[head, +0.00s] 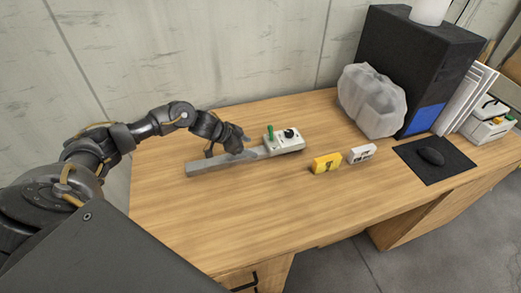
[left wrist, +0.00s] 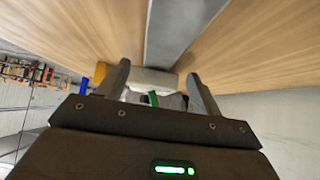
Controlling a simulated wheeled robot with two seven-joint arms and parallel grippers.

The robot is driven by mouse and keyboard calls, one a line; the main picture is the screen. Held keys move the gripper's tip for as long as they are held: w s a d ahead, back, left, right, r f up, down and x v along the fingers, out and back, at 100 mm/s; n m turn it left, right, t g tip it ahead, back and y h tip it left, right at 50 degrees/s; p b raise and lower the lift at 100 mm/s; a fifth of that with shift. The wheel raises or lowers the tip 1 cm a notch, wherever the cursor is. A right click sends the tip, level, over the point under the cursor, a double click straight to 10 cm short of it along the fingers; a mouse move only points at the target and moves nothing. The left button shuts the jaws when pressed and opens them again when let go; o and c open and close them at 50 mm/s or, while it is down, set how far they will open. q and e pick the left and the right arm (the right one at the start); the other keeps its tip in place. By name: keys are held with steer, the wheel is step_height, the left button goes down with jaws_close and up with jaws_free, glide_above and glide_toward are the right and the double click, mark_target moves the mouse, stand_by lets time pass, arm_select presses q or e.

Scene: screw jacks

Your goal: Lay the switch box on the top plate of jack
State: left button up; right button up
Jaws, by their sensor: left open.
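The switch box (head: 284,146) is a small white box with a green lever and a black knob. It sits at the right end of a long grey bar (head: 205,166) on the desk. In the left wrist view the white switch box (left wrist: 152,81) and its green lever show between my two fingers. My left gripper (head: 243,143) is open and empty, above the bar and just left of the box, with its fingers toward it. I cannot make out a jack or its top plate clearly. My right gripper is not in view.
A yellow block (head: 326,163) and a white block (head: 361,153) stand right of the switch box. Behind them are a translucent bag (head: 371,100) and a black computer case (head: 424,65). A mouse (head: 430,157) lies on a black mat. The front desk surface (head: 240,215) is clear.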

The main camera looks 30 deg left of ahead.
mark_target(260, 150)
arm_select(q)
steer(key=x, duration=0.4)
steer(key=shift+w+d+r+p, duration=0.15)
steer(key=shift+d+p, duration=0.1)
steer(key=shift+p, duration=0.1)
steer(key=shift+w+d+f, duration=0.25)
steer(key=shift+w+f, duration=0.05)
steer(key=shift+f, duration=0.2)
steer(key=shift+c, duration=0.2)
jaws_close()
steer(key=shift+w+r, duration=0.1)
steer(key=shift+r, duration=0.05)
